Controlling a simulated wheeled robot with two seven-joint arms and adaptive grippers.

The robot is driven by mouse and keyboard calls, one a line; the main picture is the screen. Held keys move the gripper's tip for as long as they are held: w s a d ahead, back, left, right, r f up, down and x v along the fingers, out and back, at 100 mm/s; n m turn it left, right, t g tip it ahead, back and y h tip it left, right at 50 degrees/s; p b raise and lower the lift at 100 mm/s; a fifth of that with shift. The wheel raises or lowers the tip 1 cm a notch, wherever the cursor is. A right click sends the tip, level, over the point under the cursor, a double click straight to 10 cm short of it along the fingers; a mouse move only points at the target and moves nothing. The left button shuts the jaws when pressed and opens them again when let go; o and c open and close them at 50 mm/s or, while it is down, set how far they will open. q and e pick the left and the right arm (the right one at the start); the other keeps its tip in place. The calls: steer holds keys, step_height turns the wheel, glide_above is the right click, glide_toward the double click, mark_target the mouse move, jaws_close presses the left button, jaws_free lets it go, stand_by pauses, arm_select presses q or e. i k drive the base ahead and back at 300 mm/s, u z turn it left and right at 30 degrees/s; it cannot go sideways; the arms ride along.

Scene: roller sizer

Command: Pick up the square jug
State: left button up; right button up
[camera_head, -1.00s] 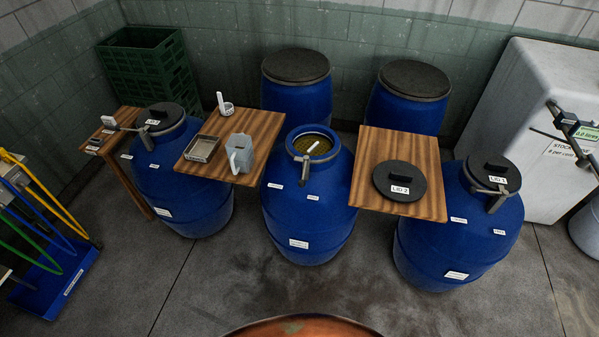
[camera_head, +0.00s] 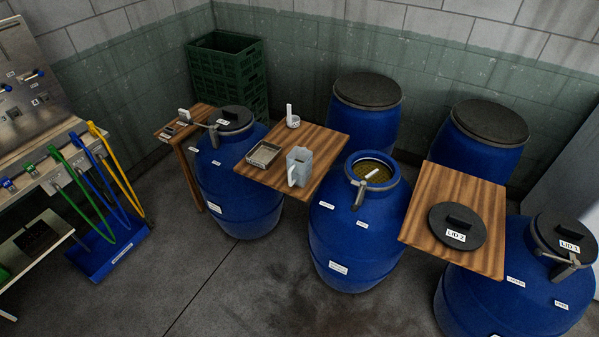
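The square jug (camera_head: 299,167) is a grey, see-through, square-sided vessel with a pale handle on its left side. It stands upright near the front right edge of the left wooden board (camera_head: 318,143). A shallow metal tray (camera_head: 263,154) lies to its left on the same board. A small round strainer-like item with a white upright handle (camera_head: 292,119) stands behind it. Neither of my grippers is in view, and nothing touches the jug apart from the board.
An open blue barrel (camera_head: 338,240) stands right of the jug. The right board (camera_head: 482,200) holds the black lid 2 (camera_head: 457,226). Other lidded barrels stand around. The floor (camera_head: 250,295) in front is clear.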

mark_target(298, 160)
steer(key=z, duration=0.65)
steer(key=i, duration=0.9)
steer(key=z, duration=0.15)
